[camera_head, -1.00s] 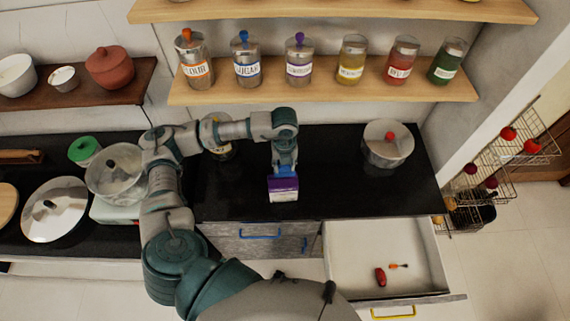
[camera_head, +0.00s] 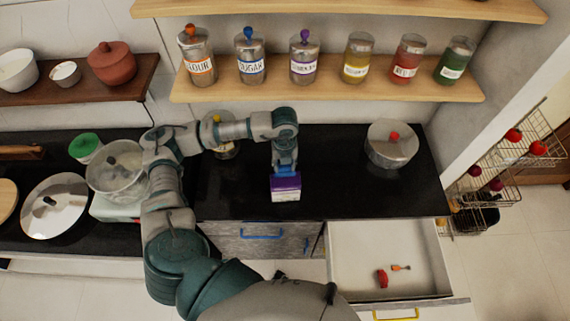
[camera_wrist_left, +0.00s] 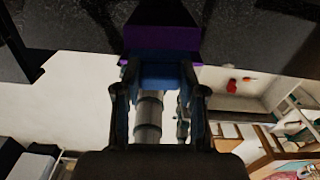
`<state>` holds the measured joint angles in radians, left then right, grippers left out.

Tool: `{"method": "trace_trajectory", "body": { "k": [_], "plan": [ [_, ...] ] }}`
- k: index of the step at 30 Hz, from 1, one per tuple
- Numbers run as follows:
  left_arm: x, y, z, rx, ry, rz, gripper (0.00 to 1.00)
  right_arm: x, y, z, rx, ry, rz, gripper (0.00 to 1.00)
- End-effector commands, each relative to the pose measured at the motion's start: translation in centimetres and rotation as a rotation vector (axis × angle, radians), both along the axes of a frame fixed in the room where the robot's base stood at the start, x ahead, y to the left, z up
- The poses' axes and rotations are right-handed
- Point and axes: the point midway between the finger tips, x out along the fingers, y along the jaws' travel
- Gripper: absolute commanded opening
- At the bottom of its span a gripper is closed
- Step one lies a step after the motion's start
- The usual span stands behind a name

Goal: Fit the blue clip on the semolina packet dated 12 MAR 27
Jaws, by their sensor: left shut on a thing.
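My left gripper (camera_head: 285,170) points down over the black counter and is shut on the blue clip (camera_wrist_left: 160,75), which shows between its fingers in the left wrist view. A purple and white packet (camera_head: 286,188) is directly below the clip at the counter's front part. Its purple top (camera_wrist_left: 160,42) meets the blue in the left wrist view. I cannot tell whether the clip grips the packet's edge or only touches it. The packet's name and date are too small to read. My right gripper is not in view.
An open drawer (camera_head: 350,245) at the lower right holds a red item (camera_head: 382,279) and a small orange-tipped one (camera_head: 401,267). A lidded steel pot (camera_head: 391,147) stands right on the counter. A jar (camera_head: 222,148) is behind my arm. Labelled jars line the shelf (camera_head: 330,89) above.

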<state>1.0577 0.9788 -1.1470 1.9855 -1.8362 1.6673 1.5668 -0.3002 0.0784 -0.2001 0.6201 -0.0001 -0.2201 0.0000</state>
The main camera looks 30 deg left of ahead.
Motion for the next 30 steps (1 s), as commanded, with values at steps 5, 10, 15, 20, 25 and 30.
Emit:
{"method": "trace_trajectory", "body": {
  "k": [5,10,15,20,25,30],
  "plan": [
    [0.01,-0.01,-0.03,0.000,0.000,0.000,0.20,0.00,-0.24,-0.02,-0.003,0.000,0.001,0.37],
    [0.01,-0.14,-0.27,0.000,0.000,0.000,0.20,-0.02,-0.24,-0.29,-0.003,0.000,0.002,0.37],
    [0.04,-0.37,-0.55,0.000,0.000,0.000,0.20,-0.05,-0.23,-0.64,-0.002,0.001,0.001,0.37],
    [0.04,-0.42,-0.53,0.001,-0.001,0.001,0.20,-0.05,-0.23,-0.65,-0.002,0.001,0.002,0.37],
    [0.03,-0.39,-0.52,0.000,0.000,0.000,0.20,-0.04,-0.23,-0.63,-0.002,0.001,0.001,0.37],
    [0.03,-0.38,-0.55,0.000,0.000,0.000,0.20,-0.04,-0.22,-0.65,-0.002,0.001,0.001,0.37]
  ]
}}
